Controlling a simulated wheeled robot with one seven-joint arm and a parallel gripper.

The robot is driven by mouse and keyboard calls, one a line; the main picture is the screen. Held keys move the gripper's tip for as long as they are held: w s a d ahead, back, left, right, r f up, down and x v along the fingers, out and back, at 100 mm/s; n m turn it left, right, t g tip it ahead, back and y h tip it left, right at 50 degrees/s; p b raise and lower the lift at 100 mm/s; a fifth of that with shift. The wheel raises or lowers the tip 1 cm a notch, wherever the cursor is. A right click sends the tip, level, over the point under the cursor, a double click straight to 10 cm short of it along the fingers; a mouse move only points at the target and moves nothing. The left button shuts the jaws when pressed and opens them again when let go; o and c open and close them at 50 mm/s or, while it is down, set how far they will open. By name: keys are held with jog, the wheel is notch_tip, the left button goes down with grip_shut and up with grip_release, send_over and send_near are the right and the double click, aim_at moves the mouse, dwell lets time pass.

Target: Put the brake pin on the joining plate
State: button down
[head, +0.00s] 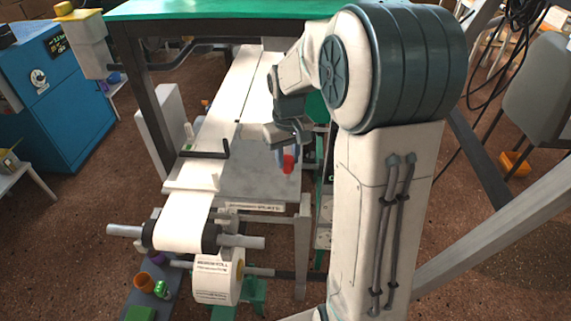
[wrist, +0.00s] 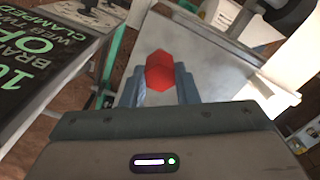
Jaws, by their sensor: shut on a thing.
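The red brake pin (wrist: 160,72) is between the two fingers of my gripper (wrist: 159,80) in the wrist view; its faceted red end sticks out past the fingertips. In the head view the red pin (head: 288,163) hangs below my gripper (head: 285,150), over the right part of the grey joining plate (head: 245,185). My gripper is shut on the pin. The plate also shows beyond the pin in the wrist view (wrist: 205,75). I cannot tell how high the pin is above the plate.
A white paper web (head: 185,222) runs over a roller left of the plate. A dark bar handle (head: 205,154) stands at the plate's left. A paper roll (head: 217,278) hangs below. A black sign with text (wrist: 45,60) is at left in the wrist view.

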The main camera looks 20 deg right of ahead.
aim_at(286, 168)
jog(key=shift+w+a+f, duration=0.15)
jog(key=shift+f+p, duration=0.45)
jog(key=shift+f, duration=1.5)
jog(key=shift+f, duration=0.2)
jog(key=c, duration=1.1)
grip_release()
